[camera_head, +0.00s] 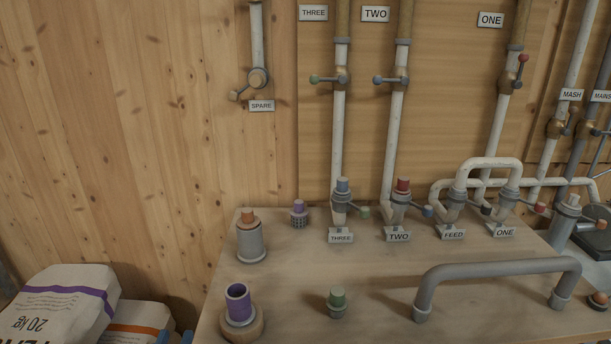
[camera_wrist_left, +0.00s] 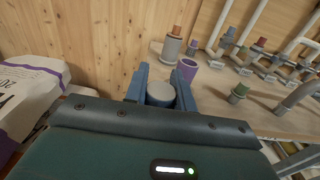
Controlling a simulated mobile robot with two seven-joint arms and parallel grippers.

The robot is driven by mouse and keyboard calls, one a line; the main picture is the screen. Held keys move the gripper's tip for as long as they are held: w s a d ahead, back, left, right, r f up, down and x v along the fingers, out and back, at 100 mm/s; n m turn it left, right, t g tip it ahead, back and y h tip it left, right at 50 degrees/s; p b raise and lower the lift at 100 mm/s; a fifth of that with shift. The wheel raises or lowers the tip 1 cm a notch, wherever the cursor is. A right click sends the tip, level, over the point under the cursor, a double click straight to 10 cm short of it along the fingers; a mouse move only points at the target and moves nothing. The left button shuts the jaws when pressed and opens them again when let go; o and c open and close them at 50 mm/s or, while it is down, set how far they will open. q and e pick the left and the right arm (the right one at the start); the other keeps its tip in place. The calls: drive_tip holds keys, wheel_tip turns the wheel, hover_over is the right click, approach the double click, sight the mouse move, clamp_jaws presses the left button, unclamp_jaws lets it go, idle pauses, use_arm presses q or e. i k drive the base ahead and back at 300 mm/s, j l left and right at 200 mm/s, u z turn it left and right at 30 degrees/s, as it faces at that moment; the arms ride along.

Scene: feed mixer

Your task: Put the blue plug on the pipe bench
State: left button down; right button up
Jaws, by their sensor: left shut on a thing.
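A blue-topped plug (camera_head: 342,186) sits in the pipe fitting above the THREE label at the back of the pipe bench (camera_head: 290,275). It is small in the left wrist view (camera_wrist_left: 228,33). My left gripper (camera_wrist_left: 160,84) is shut on a grey round-ended cylinder (camera_wrist_left: 161,95); whether this piece has blue on it cannot be told. In the head view only small blue parts of this gripper (camera_head: 175,338) show at the bottom edge, left of the bench. My right gripper is not in view.
On the bench stand an orange-topped grey cylinder (camera_head: 250,240), a purple cup (camera_head: 238,302), a purple plug (camera_head: 299,214), a green plug (camera_head: 337,302) and a grey pipe bridge (camera_head: 490,272). Feed sacks (camera_head: 70,300) lie at left. Bare bench lies between the pieces.

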sight(311, 274)
drive_tip(key=z, duration=0.8)
drive_tip(key=k+j+z, duration=0.1)
drive_tip(key=j+z, duration=0.15)
drive_tip(key=z, duration=0.2)
drive_tip(key=k+j+z, duration=0.15)
drive_tip(key=z, duration=0.25)
drive_tip(key=i+j, duration=0.1)
drive_tip(key=j, duration=0.2)
drive_tip(key=i+j, duration=0.1)
drive_tip(key=j, duration=0.25)
